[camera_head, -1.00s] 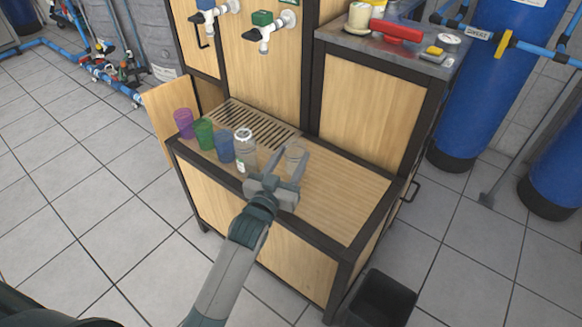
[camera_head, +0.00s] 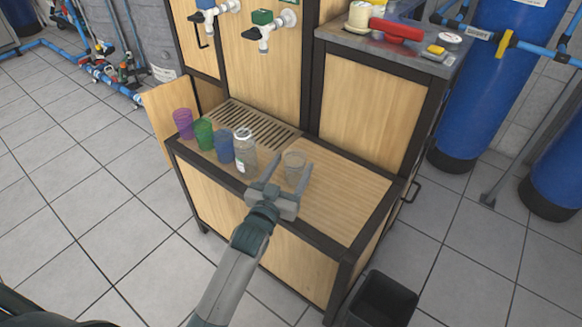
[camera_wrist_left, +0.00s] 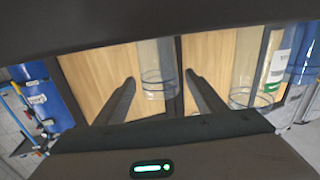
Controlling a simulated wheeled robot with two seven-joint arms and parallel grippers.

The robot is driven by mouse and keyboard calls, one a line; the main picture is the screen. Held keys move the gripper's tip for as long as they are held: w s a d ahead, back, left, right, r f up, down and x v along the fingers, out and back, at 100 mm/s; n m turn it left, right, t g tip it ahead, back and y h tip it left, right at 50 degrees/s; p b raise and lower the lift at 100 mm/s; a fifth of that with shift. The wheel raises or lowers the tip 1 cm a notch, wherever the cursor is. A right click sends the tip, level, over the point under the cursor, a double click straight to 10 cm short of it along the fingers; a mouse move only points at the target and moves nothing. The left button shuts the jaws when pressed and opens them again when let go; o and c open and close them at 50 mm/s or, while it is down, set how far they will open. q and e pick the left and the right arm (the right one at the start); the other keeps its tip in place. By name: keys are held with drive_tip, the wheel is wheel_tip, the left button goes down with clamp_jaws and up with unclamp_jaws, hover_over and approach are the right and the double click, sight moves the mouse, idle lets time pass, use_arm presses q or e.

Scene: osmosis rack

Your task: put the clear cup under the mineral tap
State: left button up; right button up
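The clear cup (camera_head: 294,164) stands upright on the wooden counter, right of the row of other cups; it also shows in the left wrist view (camera_wrist_left: 157,72). My left gripper (camera_head: 291,167) is open at the counter's front, its fingers pointing towards the clear cup. In the left wrist view the cup appears between the two spread fingertips (camera_wrist_left: 160,79), with no grip on it visible. A tap with a green body (camera_head: 262,30) and a tap with a blue body (camera_head: 206,10) are on the back panel; I cannot read which is mineral. My right gripper is out of view.
A slotted drip grate (camera_head: 255,128) lies below the taps. The counter's right side is bare.

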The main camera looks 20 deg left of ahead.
use_arm(q)
drive_tip(key=shift+r, duration=0.1)
drive_tip(key=shift+s, duration=0.1)
drive_tip(key=s, duration=0.7)
drive_tip(key=s+a+p, duration=0.1)
drive_tip(key=s, duration=0.2)
drive_tip(key=shift+s, duration=0.85)
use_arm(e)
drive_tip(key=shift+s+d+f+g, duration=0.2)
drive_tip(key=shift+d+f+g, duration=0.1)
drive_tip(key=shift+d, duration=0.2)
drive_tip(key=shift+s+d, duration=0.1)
use_arm(q)
drive_tip(key=s+d+f+g, duration=0.2)
drive_tip(key=s+f+g, duration=0.3)
drive_tip(key=s, duration=0.6)
drive_tip(key=s+d+f+m+g+h, duration=0.1)
drive_tip(key=s+d+f+g, duration=0.1)
drive_tip(key=s+f+g, duration=0.4)
drive_tip(key=s+f, duration=0.4)
drive_tip(key=s, duration=0.1)
drive_tip(key=shift+d+m, duration=0.3)
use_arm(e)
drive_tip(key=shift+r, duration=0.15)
